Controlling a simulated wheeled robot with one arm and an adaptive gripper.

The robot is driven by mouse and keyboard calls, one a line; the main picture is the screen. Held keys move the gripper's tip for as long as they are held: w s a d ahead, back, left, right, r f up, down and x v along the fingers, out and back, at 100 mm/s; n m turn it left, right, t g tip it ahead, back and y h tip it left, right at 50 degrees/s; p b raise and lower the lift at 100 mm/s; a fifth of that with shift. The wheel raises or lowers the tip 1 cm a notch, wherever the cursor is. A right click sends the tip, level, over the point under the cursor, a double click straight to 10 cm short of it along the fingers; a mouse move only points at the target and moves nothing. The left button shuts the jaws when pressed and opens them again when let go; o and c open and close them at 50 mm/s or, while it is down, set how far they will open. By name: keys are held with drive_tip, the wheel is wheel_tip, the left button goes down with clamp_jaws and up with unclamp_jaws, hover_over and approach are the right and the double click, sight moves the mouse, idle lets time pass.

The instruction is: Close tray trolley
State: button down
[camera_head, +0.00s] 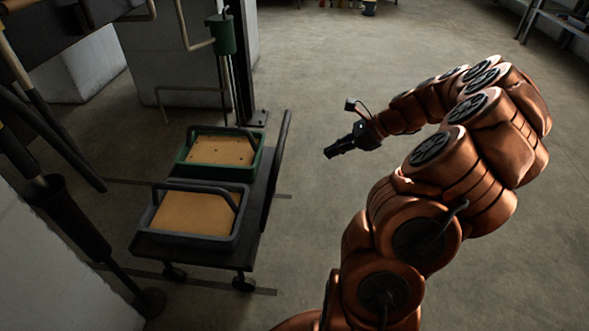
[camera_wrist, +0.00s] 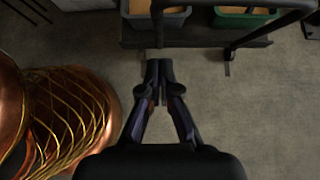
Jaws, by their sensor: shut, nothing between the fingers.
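The tray trolley (camera_head: 259,209) is a low dark platform on small wheels, at the left of the head view. It carries a grey tray (camera_head: 238,224) in front and a green tray (camera_head: 255,172) behind, both with a tan surface inside. A dark panel or rail stands up along its right side. My gripper (camera_head: 328,154) is shut and empty, in the air to the right of the trolley and apart from it. In the wrist view my gripper (camera_wrist: 159,63) points towards the trolley (camera_wrist: 195,37), whose grey tray (camera_wrist: 160,18) and green tray (camera_wrist: 244,18) show at the top edge.
Dark strips (camera_head: 262,291) lie on the floor by the trolley wheels. A green cylinder (camera_head: 222,35) and pipes stand behind it. A dark post (camera_head: 75,225) and a pale block stand at the left. Open floor (camera_head: 310,75) lies behind my arm. A bench (camera_head: 556,22) is far right.

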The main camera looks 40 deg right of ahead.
drive_tip(key=w+a+r+b+x, duration=0.1)
drive_tip(key=r+b+x, duration=0.1)
drive_tip(key=x, duration=1)
drive_tip(key=shift+w+a+b, duration=0.2)
drive_tip(key=shift+w+b, duration=0.1)
drive_tip(key=shift+b, duration=0.15)
